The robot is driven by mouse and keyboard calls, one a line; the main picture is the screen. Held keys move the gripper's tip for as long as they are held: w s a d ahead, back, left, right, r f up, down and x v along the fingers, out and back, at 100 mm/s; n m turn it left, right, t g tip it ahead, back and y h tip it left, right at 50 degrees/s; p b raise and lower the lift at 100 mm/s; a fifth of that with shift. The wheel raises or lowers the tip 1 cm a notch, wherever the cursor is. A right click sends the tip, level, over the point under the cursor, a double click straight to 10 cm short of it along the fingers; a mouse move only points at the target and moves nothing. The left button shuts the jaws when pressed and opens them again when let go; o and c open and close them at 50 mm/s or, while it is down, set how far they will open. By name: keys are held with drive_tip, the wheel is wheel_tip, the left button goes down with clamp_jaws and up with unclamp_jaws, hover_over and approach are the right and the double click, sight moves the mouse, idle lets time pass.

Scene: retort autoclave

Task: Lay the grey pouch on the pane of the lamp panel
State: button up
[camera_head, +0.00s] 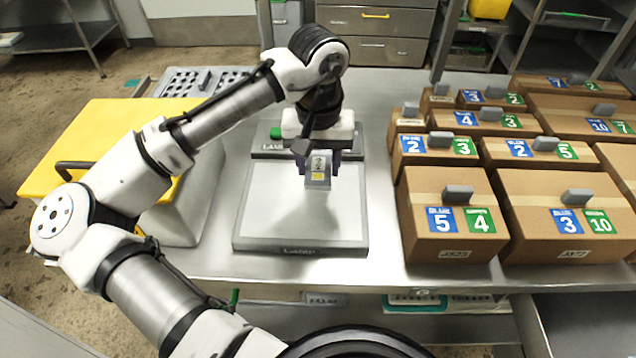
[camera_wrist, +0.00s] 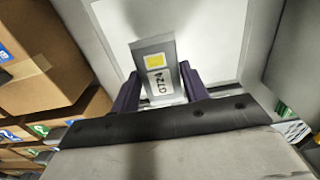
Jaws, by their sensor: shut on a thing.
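The grey pouch (camera_head: 318,180) has a yellow square and a printed label. My gripper (camera_head: 319,167) is shut on it, with the pouch hanging down between the dark fingers. In the wrist view the pouch (camera_wrist: 158,70) sticks out past the two purple-dark fingertips (camera_wrist: 160,88), its label facing the camera. The lamp panel (camera_head: 300,246) lies flat on the steel table, with a pale pane (camera_head: 275,212) inside a grey frame. The pouch is over the pane; a faint shadow lies below it, and it appears held above the surface. The pane (camera_wrist: 205,20) also shows behind the pouch in the wrist view.
Several cardboard boxes (camera_head: 447,195) with blue and green number labels stand right of the panel. A grey case with a yellow lid (camera_head: 95,140) stands at left. A perforated tray (camera_head: 195,82) lies behind. The pane looks otherwise bare.

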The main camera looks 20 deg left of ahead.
sight(318, 199)
drive_tip(key=shift+f+p, duration=0.3)
drive_tip(key=shift+f, duration=3.2)
drive_tip(key=shift+f, duration=0.15)
drive_tip(key=o, duration=1)
wheel_tip(318, 199, up, 12)
drive_tip(key=shift+r+b, duration=0.2)
drive_tip(key=shift+b, duration=0.75)
